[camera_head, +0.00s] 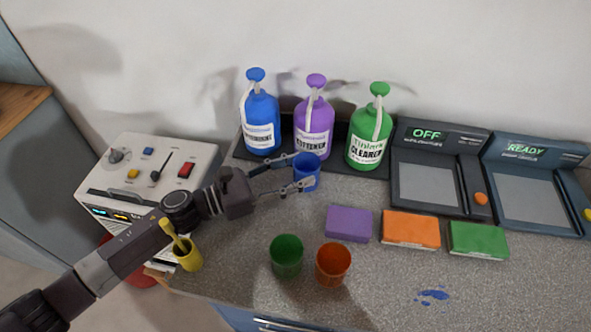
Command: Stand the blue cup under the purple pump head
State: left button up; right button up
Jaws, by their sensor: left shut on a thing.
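The blue cup (306,176) is upright between the fingers of my left gripper (304,172), which is shut on it. The cup is close in front of the purple pump bottle (314,125). The purple pump head (316,80) is on top of that bottle, with a pale spout tube running down its side. I cannot tell whether the cup rests on the surface or is held just above it. My right gripper is not in view.
A blue bottle (261,122) and a green bottle (370,135) flank the purple one on a dark tray (240,150). Green (287,257) and orange (333,264) cups and purple (348,223), orange (410,229) and green (478,240) blocks are nearer. A control box (130,180) stands left.

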pick_arm(q)
jog(key=shift+f+b, duration=0.15)
jog(key=shift+b, duration=0.15)
jog(key=o, duration=1.3)
jog(key=shift+r, duration=0.2)
jog(key=shift+a+f, duration=0.1)
jog(key=shift+a, duration=0.15)
jog(key=b+v, duration=0.2)
jog(key=v, duration=0.8)
jog(key=shift+s+f+b, duration=0.1)
jog(key=shift+b, duration=0.2)
jog(key=shift+v, duration=0.75)
